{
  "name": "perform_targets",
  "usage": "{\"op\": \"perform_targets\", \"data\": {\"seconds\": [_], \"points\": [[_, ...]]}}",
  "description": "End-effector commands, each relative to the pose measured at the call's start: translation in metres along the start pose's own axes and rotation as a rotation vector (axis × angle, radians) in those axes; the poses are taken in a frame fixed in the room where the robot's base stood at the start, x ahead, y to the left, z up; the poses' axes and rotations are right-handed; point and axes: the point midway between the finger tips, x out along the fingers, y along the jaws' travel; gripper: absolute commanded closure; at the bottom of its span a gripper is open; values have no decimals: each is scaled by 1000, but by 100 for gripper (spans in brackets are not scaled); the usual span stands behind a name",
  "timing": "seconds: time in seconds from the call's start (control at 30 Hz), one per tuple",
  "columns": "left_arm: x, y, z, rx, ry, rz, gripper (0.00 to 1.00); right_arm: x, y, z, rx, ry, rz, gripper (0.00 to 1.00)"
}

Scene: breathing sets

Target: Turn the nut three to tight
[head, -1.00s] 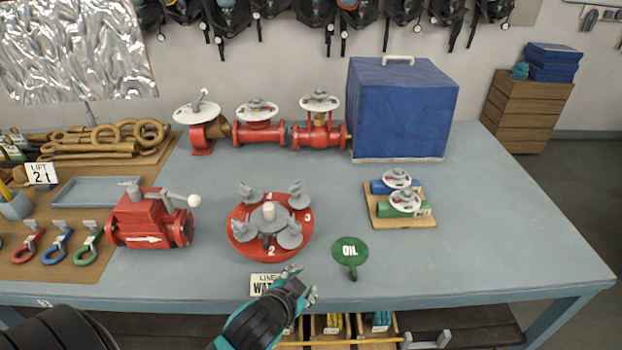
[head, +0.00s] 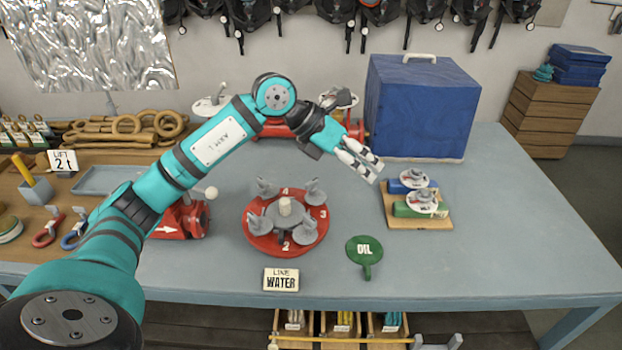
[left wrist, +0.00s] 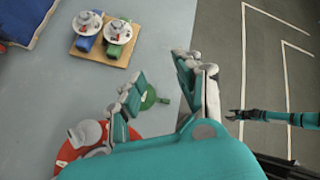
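The round red flange (head: 256,241) lies on the bench with several grey wing nuts around a grey hub (head: 284,207). The white 3 is on its right side, between an upper right nut (head: 314,191) and a lower right nut (head: 303,232); I cannot tell which is nut three. My left gripper (head: 366,160) is open and empty, above and to the right of the flange. In the left wrist view the open fingers (left wrist: 158,88) show, with part of the flange (left wrist: 66,153) and a nut (left wrist: 85,133) lower left. My right gripper (left wrist: 232,116) appears small at the right there.
A green OIL tag (head: 364,251) and a WATER plate (head: 281,279) lie near the front edge. A wooden board (head: 420,221) with blue and green valves is right of the flange. A blue box (head: 420,110) stands behind. The bench's right side is clear.

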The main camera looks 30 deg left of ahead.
Motion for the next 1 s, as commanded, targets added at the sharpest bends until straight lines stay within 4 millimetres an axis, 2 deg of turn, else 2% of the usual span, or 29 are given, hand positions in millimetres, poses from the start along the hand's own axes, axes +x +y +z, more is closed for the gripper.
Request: {"op": "perform_targets", "data": {"seconds": [0.03,0.13,0.23,0.3,0.37,0.57,1.0], "points": [[-27,31,-1,4,65,133,65,0,0,0,0,-1,1,51],[-73,75,-12,-23,181,334,65,0,1,0,0,-1,1,51],[-107,99,-21,-60,253,455,65,0,1,1,0,-1,1,51],[-119,107,-25,-79,280,497,65,0,1,1,0,-1,1,51],[-122,110,-27,-86,291,513,65,-1,1,1,0,-1,1,51],[-102,121,-35,-88,297,513,65,-10,1,0,0,-1,1,51],[-23,164,-62,-88,295,508,65,-42,2,-3,0,-1,1,51]]}}
